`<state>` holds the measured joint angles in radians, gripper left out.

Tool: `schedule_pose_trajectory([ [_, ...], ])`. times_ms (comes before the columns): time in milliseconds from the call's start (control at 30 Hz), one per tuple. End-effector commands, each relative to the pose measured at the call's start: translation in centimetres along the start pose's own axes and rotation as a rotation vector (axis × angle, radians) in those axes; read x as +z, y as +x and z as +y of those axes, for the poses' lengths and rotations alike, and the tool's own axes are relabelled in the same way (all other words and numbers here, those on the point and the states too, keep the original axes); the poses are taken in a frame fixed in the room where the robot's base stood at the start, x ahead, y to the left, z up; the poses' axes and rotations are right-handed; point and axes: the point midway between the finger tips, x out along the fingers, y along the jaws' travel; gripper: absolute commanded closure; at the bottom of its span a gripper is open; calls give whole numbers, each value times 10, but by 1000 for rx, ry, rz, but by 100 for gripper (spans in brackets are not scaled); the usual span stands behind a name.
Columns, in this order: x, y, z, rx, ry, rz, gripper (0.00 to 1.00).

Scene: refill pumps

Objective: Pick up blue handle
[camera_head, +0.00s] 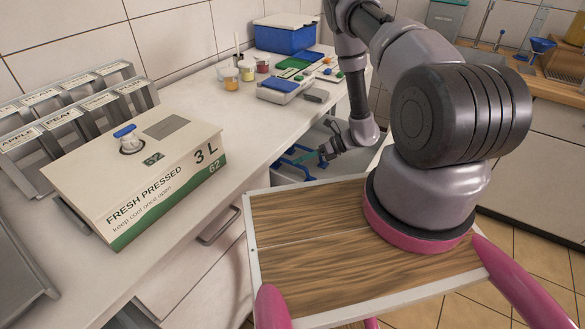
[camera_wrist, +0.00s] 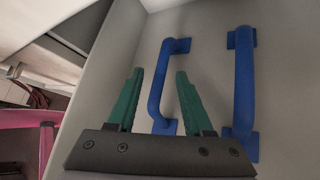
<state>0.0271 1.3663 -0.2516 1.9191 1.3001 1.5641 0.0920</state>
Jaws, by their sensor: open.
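Two blue handles lie side by side on a pale grey surface in the wrist view: a left blue handle (camera_wrist: 157,95) and a right blue handle (camera_wrist: 243,90). My gripper (camera_wrist: 160,72) is open with green fingers. The left handle shows between the two fingers; the right handle is outside, right of the right finger. I cannot tell how far the fingers are from the surface. In the head view, my gripper (camera_head: 317,155) reaches down beside the blue handles (camera_head: 292,162) in an open drawer (camera_head: 340,133), and parts of them are hard to make out.
A juice box (camera_head: 135,185) with a blue-handled cap stands on the white counter (camera_head: 225,160). Several small jars and a blue box (camera_head: 286,37) are farther back. Labelled metal racks (camera_head: 75,105) stand left. Drawer walls are close around my gripper.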

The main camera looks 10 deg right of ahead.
Motion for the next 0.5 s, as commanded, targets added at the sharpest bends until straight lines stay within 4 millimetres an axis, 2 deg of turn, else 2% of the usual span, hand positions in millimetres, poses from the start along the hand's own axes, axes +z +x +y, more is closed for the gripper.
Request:
schedule_pose_trajectory([
  [33,-2,10,1,4,-1,3,49],
  [200,-2,34,-1,3,-1,2,49],
  [300,-2,40,-1,2,0,1,49],
  [500,-1,41,-2,1,0,0,49],
])
